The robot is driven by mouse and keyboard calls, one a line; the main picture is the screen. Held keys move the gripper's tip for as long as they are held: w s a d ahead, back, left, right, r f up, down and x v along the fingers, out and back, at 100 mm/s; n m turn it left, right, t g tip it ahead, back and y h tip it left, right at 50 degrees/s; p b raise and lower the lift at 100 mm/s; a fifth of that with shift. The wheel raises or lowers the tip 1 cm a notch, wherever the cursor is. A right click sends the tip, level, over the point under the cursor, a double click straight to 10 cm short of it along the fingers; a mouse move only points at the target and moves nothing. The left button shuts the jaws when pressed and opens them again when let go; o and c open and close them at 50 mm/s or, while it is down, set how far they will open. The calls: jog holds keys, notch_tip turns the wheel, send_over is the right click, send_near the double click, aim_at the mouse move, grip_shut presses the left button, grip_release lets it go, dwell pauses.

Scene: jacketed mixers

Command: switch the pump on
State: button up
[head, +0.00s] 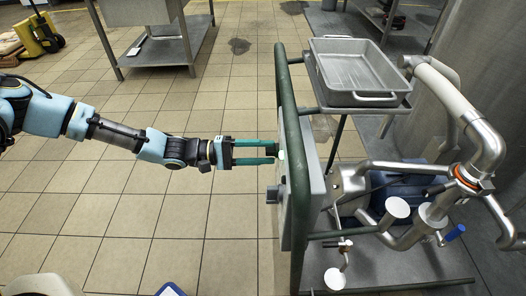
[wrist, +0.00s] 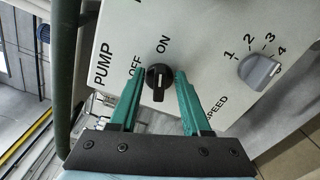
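The black pump knob (wrist: 159,76) sits on the pale panel (wrist: 215,30) below the words OFF and ON. A small pale mark shows at its lower end in the wrist view; I cannot tell for sure which word it is set to. My gripper (wrist: 161,73) is open, with one green finger on each side of the knob and a gap visible on both sides. In the head view my gripper (head: 274,151) reaches level to the panel face, fingertips at the dark knob, which they partly hide.
A grey speed knob (wrist: 259,71) with numbers sits to the right of the pump knob; it also shows below my gripper in the head view (head: 272,195). A green frame (head: 285,90) edges the panel. A steel tray (head: 355,72) and pipes (head: 470,110) stand behind.

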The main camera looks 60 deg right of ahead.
jog(key=b+v, duration=0.1)
jog(key=v, duration=0.9)
jog(key=shift+w+a, duration=0.25)
dwell(0.3)
